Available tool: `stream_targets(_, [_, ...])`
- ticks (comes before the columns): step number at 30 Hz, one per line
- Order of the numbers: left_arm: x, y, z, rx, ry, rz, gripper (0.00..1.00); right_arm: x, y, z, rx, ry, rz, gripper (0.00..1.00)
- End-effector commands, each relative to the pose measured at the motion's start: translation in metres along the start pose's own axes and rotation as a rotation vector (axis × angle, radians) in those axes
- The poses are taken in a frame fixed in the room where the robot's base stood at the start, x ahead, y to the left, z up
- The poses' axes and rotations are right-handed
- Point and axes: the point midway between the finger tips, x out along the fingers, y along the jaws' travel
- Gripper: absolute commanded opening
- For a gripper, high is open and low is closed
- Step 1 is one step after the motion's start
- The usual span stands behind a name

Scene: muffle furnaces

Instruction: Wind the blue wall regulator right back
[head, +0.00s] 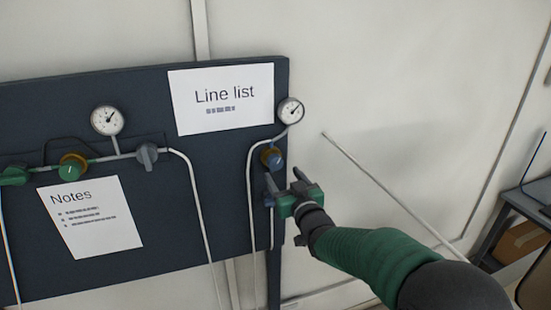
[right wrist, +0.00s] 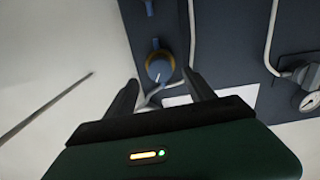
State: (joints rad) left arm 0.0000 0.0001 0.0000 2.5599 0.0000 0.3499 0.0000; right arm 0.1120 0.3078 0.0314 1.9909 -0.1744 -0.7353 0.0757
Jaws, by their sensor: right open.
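The blue wall regulator (head: 272,158) has a blue knob with a brass ring and sits near the right edge of the dark wall panel, below a round gauge (head: 290,110). In the right wrist view the blue knob (right wrist: 159,69) shows between my two fingers, beyond their tips. My right gripper (head: 285,183) is open and empty, just below the regulator in the head view, and it also shows in the right wrist view (right wrist: 163,88). I see no contact between the fingers and the knob. My left gripper is not in view.
A green regulator (head: 72,167) with its own gauge (head: 106,120) and a grey valve knob (head: 147,156) are on the panel (head: 190,210) to the left. Two paper sheets hang there. A thin rod (head: 380,187) slants across the wall at right. A table (head: 530,195) stands far right.

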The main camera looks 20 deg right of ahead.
Motion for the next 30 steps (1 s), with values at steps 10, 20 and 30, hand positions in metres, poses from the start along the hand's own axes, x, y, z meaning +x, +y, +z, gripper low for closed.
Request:
stream_targets(10, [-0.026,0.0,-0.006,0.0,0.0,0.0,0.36,0.066,0.0,-0.003,-0.001,0.0,0.0,0.63])
stream_targets(20, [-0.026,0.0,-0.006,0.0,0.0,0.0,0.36,0.071,0.0,0.0,0.0,0.0,0.0,0.62])
stream_targets(30, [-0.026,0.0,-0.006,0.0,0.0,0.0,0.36,0.071,0.0,0.0,0.0,0.0,0.0,0.17])
